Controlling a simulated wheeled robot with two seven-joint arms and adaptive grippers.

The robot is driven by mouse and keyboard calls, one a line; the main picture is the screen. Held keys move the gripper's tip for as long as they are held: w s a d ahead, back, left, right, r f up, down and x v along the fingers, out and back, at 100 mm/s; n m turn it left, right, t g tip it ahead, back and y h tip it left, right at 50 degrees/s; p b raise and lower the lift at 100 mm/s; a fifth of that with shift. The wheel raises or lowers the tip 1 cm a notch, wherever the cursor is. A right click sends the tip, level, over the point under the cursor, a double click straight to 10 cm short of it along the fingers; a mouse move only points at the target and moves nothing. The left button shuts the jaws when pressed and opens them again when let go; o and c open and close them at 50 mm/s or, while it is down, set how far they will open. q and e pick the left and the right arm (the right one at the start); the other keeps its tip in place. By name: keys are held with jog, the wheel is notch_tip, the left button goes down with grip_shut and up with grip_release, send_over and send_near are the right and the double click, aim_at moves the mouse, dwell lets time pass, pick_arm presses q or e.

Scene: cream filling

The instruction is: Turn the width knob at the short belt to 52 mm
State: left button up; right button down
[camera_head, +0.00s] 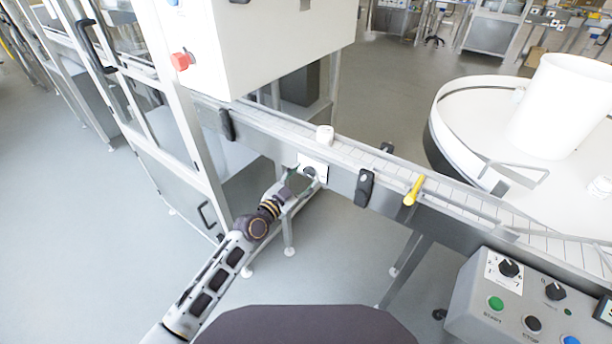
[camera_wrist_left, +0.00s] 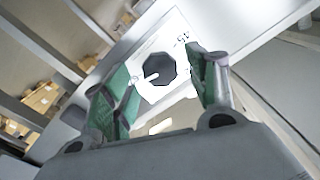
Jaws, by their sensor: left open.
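The short belt (camera_head: 352,152) runs from the white cabinet to the lower right. The width knob (camera_head: 309,171) is a dark knob on a white scale plate (camera_head: 322,166) on the belt's front side. In the left wrist view the knob (camera_wrist_left: 159,68) is black and many-sided with a white pointer mark towards its lower left. The scale print is partly visible and hard to read. My left gripper (camera_head: 297,181) is in front of the knob; in the wrist view its green-padded fingers (camera_wrist_left: 163,88) are open, one on each side of the knob, apparently apart from it. My right gripper is not in view.
A white jar (camera_head: 324,133) stands on the belt. Black clamps (camera_head: 365,187) and a yellow handle (camera_head: 413,191) stick out from the belt's front. A control box (camera_head: 487,283) with knobs and buttons is at the lower right. A round white table (camera_head: 470,120) stands behind.

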pick_arm(q)
jog(key=shift+w+d, duration=0.45)
jog(key=shift+w, duration=0.1)
jog(key=shift+w+d, duration=0.2)
jog(key=shift+w, duration=0.05)
jog(key=shift+c, duration=0.5)
jog(key=c, duration=0.9)
jog(key=shift+c, duration=0.2)
